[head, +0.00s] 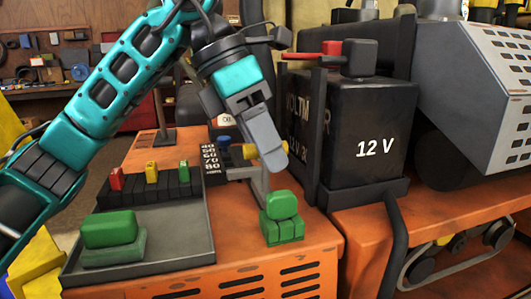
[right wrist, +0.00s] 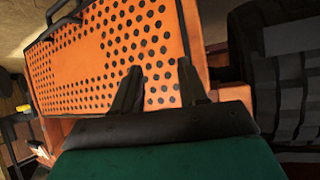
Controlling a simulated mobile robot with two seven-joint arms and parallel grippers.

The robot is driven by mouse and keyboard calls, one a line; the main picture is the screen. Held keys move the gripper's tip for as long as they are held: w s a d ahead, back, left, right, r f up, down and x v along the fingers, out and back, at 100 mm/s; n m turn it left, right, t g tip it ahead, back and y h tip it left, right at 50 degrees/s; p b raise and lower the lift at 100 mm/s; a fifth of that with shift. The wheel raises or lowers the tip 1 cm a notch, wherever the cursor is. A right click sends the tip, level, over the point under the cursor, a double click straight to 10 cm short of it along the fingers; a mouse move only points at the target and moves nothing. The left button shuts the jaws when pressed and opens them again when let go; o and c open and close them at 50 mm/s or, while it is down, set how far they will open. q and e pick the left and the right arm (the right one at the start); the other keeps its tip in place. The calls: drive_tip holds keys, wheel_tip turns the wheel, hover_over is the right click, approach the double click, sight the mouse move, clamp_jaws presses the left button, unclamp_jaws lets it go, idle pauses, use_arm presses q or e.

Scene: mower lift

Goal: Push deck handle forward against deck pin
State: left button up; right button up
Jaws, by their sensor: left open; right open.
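A grey lever with a yellow grip (head: 249,152), which looks like the deck handle, stands beside a black scale plate (head: 211,158) marked 40 to 80. My left gripper (head: 274,152) is at this grip, its fingers pointing down and covering part of it. It is open; I cannot tell whether it touches the grip. A small blue piece (head: 224,140) shows at the top of the scale; I cannot tell whether it is the deck pin. My right gripper (right wrist: 158,82) is open and empty in the right wrist view, over an orange perforated plate (right wrist: 110,60).
A black 12 V battery (head: 365,130) stands close right of my left gripper. A green block-shaped part (head: 282,218) is in front of it. Red, yellow and green switches (head: 151,172) and a grey tray (head: 165,240) are at left. A dark tyre (right wrist: 278,80) is right of my right gripper.

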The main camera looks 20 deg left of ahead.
use_arm(q)
drive_tip(key=shift+d+f, duration=0.1)
drive_tip(key=shift+f, duration=0.15)
drive_tip(key=shift+c, duration=0.5)
clamp_jaws()
